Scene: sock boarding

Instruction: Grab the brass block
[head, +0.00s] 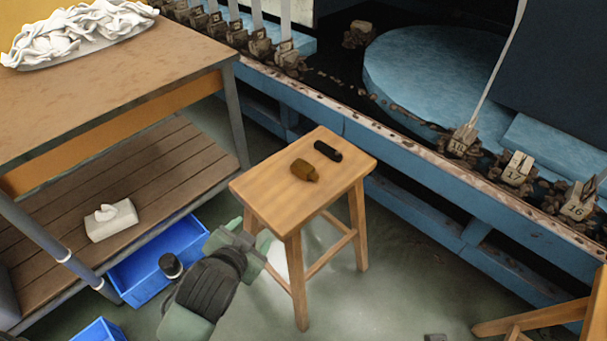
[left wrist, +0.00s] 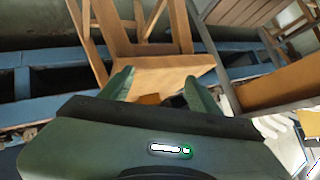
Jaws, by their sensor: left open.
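The brass block (head: 304,170) is a small brown-gold piece with a narrower end, lying on the seat of a wooden stool (head: 270,187). A black cylinder (head: 328,151) lies just behind it to the right, apart from it. My left gripper (head: 256,243) is open and empty in front of the stool's left side, short of the block in the picture. In the left wrist view, the open fingers of my left gripper (left wrist: 160,80) frame the stool seat (left wrist: 165,65). A small brown patch (left wrist: 149,99) shows between them, partly hidden; I cannot tell if it is the block. My right gripper is out of view.
A wooden workbench (head: 120,75) with a lower shelf stands at the left, with a tissue box (head: 112,222) on the shelf. A blue bin (head: 157,262) is on the floor nearby. A blue machine (head: 410,165) with numbered parts runs behind the stool. Another stool (head: 540,318) is at lower right.

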